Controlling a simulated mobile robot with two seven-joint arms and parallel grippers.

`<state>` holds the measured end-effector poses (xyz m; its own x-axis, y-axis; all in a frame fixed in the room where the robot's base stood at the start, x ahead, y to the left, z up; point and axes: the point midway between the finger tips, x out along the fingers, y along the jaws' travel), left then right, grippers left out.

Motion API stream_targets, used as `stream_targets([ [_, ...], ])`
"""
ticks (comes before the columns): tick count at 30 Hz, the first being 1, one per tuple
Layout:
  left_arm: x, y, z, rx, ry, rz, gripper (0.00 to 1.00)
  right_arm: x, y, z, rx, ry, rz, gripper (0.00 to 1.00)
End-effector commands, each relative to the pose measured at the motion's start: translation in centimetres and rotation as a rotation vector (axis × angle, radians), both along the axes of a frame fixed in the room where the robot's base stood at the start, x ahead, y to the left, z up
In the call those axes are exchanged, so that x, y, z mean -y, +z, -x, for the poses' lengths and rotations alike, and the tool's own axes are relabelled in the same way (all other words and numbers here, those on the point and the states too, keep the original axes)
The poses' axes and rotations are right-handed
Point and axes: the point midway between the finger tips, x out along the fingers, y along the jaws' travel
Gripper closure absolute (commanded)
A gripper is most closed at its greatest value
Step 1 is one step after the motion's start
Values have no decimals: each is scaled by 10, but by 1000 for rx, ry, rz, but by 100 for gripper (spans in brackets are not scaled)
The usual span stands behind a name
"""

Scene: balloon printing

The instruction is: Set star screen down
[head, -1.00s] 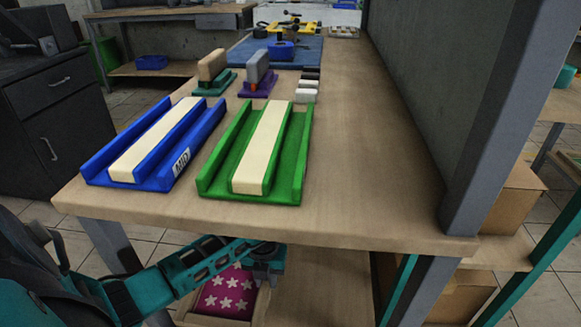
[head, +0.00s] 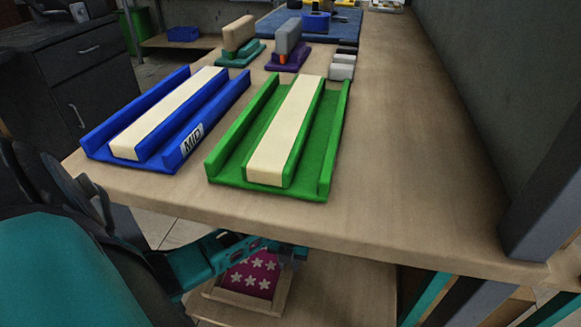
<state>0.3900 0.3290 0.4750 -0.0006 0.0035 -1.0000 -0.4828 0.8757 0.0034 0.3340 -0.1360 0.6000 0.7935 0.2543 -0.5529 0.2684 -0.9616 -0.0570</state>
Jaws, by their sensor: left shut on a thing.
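The star screen (head: 251,278) is a wooden frame with a magenta panel of white stars. It is below the front edge of the table, over the lower shelf. My left gripper (head: 291,256) is shut on the screen near its far right side; the fingers are partly hidden under the tabletop edge. I cannot tell whether the screen touches the shelf. My right gripper is not in view.
A blue tray (head: 93,138) marked MID and a green tray (head: 334,150), each with a cream bar, lie on the wooden table (head: 413,150). Two squeegee-like blocks stand behind them. The table's right side is clear. A grey post (head: 545,215) stands at right.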

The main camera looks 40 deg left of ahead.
Motion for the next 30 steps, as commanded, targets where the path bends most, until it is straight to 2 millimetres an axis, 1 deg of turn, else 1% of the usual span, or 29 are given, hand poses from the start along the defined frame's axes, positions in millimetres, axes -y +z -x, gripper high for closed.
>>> stream_targets([
  [3,1,-20,0,-1,2,2,100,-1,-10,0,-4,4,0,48],
  [6,1,-32,0,0,1,1,100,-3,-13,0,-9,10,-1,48],
  [11,0,-32,0,1,0,0,100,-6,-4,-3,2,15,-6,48],
  [16,0,-34,0,1,0,0,100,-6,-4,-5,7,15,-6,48],
  [17,0,-35,0,0,0,0,73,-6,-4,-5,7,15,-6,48],
  [18,0,-34,0,0,0,0,69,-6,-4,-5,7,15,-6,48],
  [24,0,-34,0,0,0,0,50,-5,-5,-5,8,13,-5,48],
  [25,0,-34,0,0,0,0,48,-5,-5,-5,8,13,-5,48],
  [30,0,-34,0,-1,0,0,48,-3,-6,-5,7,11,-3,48],
])
